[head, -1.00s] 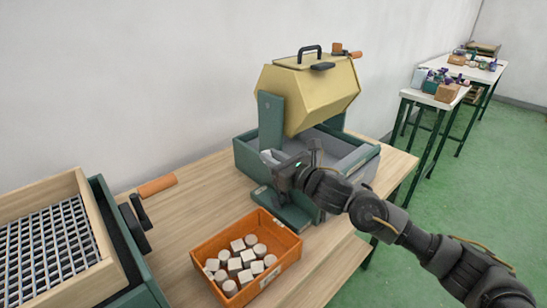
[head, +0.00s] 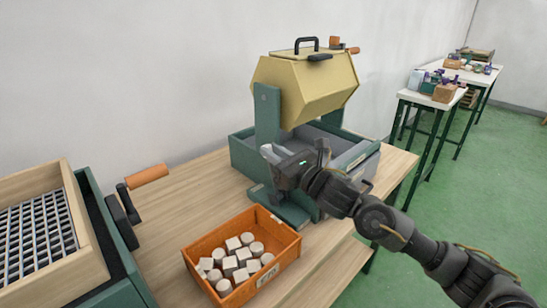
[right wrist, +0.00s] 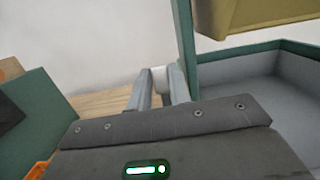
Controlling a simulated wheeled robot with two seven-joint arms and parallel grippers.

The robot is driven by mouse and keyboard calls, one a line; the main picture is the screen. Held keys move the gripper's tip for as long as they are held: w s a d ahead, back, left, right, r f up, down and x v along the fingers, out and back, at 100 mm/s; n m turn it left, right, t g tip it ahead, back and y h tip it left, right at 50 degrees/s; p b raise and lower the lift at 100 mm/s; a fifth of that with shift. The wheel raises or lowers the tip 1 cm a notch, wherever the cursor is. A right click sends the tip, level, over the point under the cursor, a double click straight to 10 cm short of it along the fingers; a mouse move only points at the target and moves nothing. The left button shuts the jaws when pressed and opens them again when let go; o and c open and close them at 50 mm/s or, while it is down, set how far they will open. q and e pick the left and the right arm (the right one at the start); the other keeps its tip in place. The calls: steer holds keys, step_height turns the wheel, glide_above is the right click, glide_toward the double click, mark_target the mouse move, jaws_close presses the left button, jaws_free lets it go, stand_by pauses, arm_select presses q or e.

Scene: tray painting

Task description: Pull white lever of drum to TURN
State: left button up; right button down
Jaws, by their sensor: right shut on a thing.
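The yellow faceted drum (head: 303,90) hangs on green posts above a green-walled tray (head: 241,163), with its black-handled lid on top. Part of the drum also shows at the upper right of the right wrist view (right wrist: 255,14). My right gripper (head: 271,153) is at the front left post, low beside the drum stand. In the right wrist view its two fingers are closed around the small white lever (right wrist: 159,78), which shows between the fingertips. In the head view the lever is hidden or cannot be told from the fingers. My left gripper is not in view.
An orange bin (head: 262,283) of pale blocks stands on the wooden table in front of the drum. A wood-framed mesh screen (head: 62,178) with an orange-handled crank (head: 147,177) is at the left. White tables (head: 430,97) with items stand at the back right.

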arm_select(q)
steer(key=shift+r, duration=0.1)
arm_select(e)
steer(key=c, duration=1.6)
jaws_free()
steer(key=shift+o, duration=0.2)
